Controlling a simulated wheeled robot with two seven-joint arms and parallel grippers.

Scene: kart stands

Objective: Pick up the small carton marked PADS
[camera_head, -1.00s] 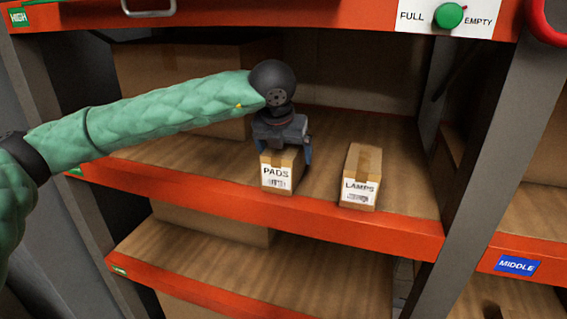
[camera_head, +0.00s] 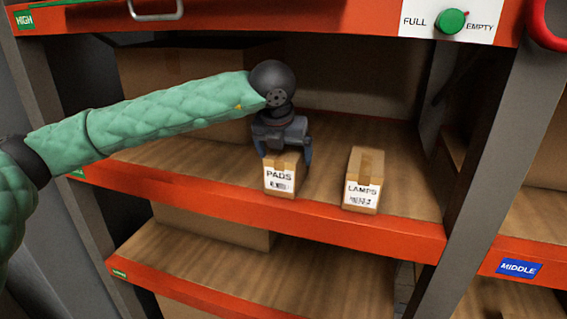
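The small carton marked PADS (camera_head: 280,182) stands upright near the front edge of the middle-height shelf board (camera_head: 225,185). My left gripper (camera_head: 285,158) is above it, pointing down, with its fingers spread to either side of the carton's top. The right finger looks slightly apart from the carton; the left finger is partly hidden. The carton still rests on the board. My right gripper is not in view.
A similar carton marked LAMPS (camera_head: 361,194) stands to the right on the same board, with a clear gap between. A large box (camera_head: 180,75) stands behind my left arm. An orange beam (camera_head: 200,200) edges the board, and a grey upright (camera_head: 495,150) bounds it at right.

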